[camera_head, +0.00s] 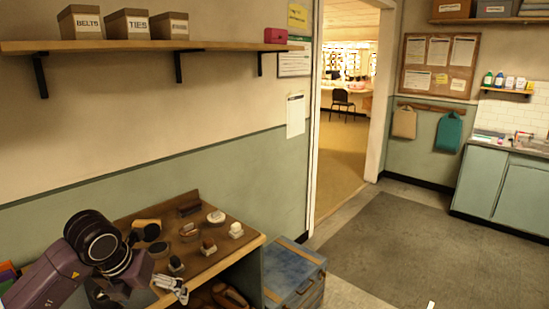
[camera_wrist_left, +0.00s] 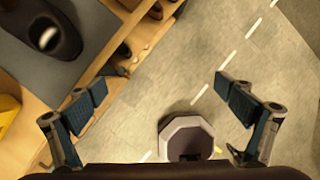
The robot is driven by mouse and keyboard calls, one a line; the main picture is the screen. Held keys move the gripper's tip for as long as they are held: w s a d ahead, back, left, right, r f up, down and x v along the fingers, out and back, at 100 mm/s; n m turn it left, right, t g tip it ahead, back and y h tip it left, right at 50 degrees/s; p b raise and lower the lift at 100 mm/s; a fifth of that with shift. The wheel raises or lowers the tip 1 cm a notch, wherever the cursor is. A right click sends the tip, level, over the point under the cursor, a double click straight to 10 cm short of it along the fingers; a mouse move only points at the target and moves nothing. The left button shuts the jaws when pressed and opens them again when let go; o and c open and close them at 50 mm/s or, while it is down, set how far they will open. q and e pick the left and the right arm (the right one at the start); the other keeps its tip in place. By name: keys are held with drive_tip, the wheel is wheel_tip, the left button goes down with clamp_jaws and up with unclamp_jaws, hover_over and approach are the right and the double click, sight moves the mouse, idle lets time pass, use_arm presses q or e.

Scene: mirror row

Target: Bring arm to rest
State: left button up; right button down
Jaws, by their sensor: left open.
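My left arm comes in from the lower left in the head view. Its gripper (camera_head: 172,288) is at the front edge of a wooden bench top (camera_head: 247,240), over or just in front of it. The left wrist view shows the two fingers of this gripper (camera_wrist_left: 160,96) spread wide, with nothing between them but floor further below. My right arm and gripper are not in view.
Brushes and small jars (camera_head: 208,246) stand on the bench close to the gripper. A blue chest (camera_head: 292,272) stands right of the bench. A wall shelf (camera_head: 150,46) holds labelled boxes. The grey floor mat (camera_head: 400,245) is clear.

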use_arm(q)
drive_tip(key=w+d+f+n+t+h, duration=0.1)
drive_tip(key=d+f+n+h, duration=0.3)
drive_tip(key=d+f+h, duration=0.4)
drive_tip(key=w+d+f+n+t+h, duration=0.1)
drive_tip(key=d+f+n+h, duration=0.45)
drive_tip(key=d, duration=0.45)
drive_tip(key=a+f+n+t+y, duration=0.3)
drive_tip(key=a+f+n, duration=0.15)
drive_tip(key=f, duration=0.35)
drive_tip(key=a+f+n+t+y, duration=0.3)
drive_tip(key=f+n, duration=0.3)
drive_tip(key=f, duration=0.2)
drive_tip(key=s+a+f+n+g+y, duration=0.2)
drive_tip(key=s+a+f+n+y, duration=0.15)
drive_tip(key=s+f, duration=0.75)
drive_tip(key=s+a+f+n+g+y, duration=0.25)
drive_tip(key=s+a+f+n, duration=0.2)
drive_tip(key=s+f, duration=0.6)
drive_tip(key=s+f+n+g+y, duration=0.1)
drive_tip(key=s+f, duration=0.5)
drive_tip(key=s, duration=0.8)
drive_tip(key=s+d+f+n+g+y, duration=0.1)
drive_tip(key=s+f+n+g, duration=0.3)
drive_tip(key=s, duration=1)
drive_tip(key=shift+s+f+g, duration=0.3)
drive_tip(key=shift+f+g, duration=0.55)
drive_tip(key=shift+f, duration=0.1)
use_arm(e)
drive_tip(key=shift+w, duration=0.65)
